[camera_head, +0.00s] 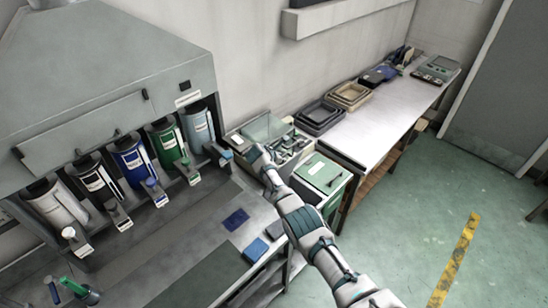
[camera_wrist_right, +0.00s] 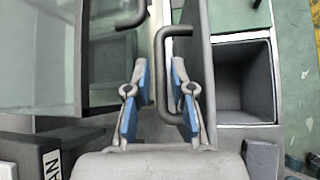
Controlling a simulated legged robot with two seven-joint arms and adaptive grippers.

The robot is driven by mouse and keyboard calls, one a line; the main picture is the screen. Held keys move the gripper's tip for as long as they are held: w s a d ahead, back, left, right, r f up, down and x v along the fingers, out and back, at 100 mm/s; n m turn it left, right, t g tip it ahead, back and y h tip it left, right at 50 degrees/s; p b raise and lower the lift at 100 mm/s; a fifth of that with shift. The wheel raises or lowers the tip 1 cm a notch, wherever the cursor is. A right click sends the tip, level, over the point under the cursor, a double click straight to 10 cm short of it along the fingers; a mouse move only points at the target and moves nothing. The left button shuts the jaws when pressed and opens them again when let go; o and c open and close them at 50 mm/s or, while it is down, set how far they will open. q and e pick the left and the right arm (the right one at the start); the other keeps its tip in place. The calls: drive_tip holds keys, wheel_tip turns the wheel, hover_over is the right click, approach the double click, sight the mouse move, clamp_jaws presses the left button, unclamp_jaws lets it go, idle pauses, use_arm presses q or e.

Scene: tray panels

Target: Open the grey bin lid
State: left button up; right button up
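In the right wrist view, a grey panel (camera_wrist_right: 203,45), which looks like the bin lid, stands nearly edge-on beside an open grey compartment (camera_wrist_right: 245,82). A dark bar handle (camera_wrist_right: 160,75) sticks out from its left face. My right gripper (camera_wrist_right: 160,72) has its two blue-padded fingers apart, one on each side of the handle bar, with gaps visible. In the head view my right gripper (camera_head: 257,157) is over the small bins beside the table, and it hides part of them. My left gripper is not in view.
A clear-covered bin (camera_head: 266,127) stands just behind, and a green-topped box (camera_head: 319,172) is to the right. Another dark handle (camera_wrist_right: 132,18) is close left of my fingers. Several coloured dispensers (camera_head: 130,163) line the left; a white table (camera_head: 375,130) holds trays.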

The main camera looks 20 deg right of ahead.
drive_tip(key=v, duration=1)
drive_tip(key=shift+s+d+r, duration=0.15)
drive_tip(key=shift+s+r, duration=0.05)
drive_tip(key=shift+r, duration=0.05)
